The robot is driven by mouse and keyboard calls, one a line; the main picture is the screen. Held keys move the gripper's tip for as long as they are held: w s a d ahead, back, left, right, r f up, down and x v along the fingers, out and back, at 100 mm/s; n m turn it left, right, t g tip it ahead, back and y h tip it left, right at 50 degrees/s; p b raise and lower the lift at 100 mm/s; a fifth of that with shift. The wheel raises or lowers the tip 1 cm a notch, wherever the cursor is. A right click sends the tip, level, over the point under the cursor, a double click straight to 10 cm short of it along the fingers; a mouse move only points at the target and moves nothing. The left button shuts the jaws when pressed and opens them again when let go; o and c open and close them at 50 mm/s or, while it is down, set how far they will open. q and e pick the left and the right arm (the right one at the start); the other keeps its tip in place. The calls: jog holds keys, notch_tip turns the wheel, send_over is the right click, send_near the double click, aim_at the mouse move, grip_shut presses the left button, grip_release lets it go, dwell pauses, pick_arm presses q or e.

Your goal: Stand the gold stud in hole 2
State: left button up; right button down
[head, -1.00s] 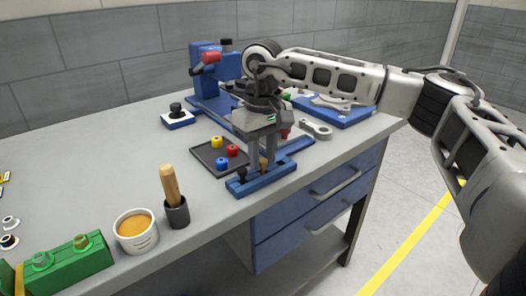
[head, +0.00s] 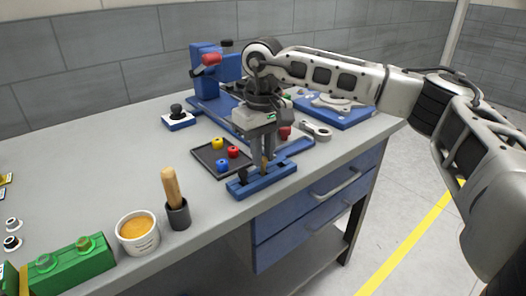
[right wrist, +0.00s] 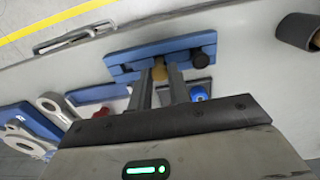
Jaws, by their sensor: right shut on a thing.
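My right gripper (head: 264,158) points down over the blue slotted bar (head: 272,181) near the table's front edge. Its fingers are shut on the gold stud (head: 264,166), which shows between the fingertips. In the right wrist view the gold stud (right wrist: 160,71) is over the middle of the blue bar (right wrist: 122,68). Whether its lower end is in a hole or just above the bar is hidden. A black stud (right wrist: 201,58) stands in the bar beside it. I cannot read any hole numbers. My left gripper is not in view.
A dark tray (head: 207,157) with yellow, red and blue pieces lies just behind the bar. A wooden-handled tool in a dark cup (head: 178,212), a bowl (head: 138,243) and a green block (head: 75,266) stand to the left. A grey wrench-like part (head: 318,131) lies right.

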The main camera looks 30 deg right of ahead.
jog(key=shift+r+p, duration=0.35)
jog(key=shift+r, duration=0.2)
jog(key=shift+r, duration=0.1)
jog(key=shift+r+p, duration=1.2)
jog(key=shift+r, duration=0.2)
